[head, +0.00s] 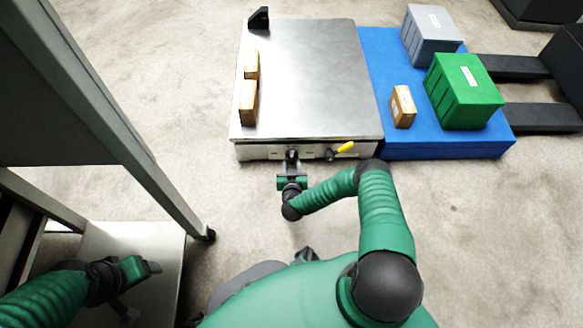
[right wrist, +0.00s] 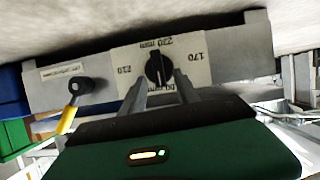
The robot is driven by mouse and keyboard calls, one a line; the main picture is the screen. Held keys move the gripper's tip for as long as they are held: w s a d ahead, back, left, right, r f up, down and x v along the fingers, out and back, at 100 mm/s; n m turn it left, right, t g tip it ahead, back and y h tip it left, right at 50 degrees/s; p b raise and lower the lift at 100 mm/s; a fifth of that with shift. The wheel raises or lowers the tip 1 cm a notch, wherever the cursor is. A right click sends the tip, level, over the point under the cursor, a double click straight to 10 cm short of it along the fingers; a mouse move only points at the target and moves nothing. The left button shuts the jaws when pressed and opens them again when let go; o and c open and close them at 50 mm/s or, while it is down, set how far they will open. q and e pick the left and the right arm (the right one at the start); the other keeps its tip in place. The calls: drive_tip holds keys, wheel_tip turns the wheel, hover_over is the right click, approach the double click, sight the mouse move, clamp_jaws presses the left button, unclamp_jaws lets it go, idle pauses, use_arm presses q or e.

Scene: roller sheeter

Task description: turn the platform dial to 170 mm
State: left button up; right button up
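The platform dial is a black round knob (right wrist: 159,69) on a pale plate on the sheeter's front panel. In the head view the dial (head: 292,154) is small at the panel's front. My right gripper (right wrist: 162,92) is open, its fingers at the knob's lower left and lower right; contact is unclear. My left gripper (head: 148,267) is at the lower left, away from the sheeter.
A lever with a yellow handle (right wrist: 69,115) sits left of the dial in the wrist view, and right of it in the head view (head: 345,147). A blue platform (head: 400,150) carries green and grey boxes.

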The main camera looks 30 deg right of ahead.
drive_tip(key=shift+b+x, duration=0.35)
drive_tip(key=shift+x, duration=0.85)
drive_tip(key=shift+s, duration=0.1)
clamp_jaws()
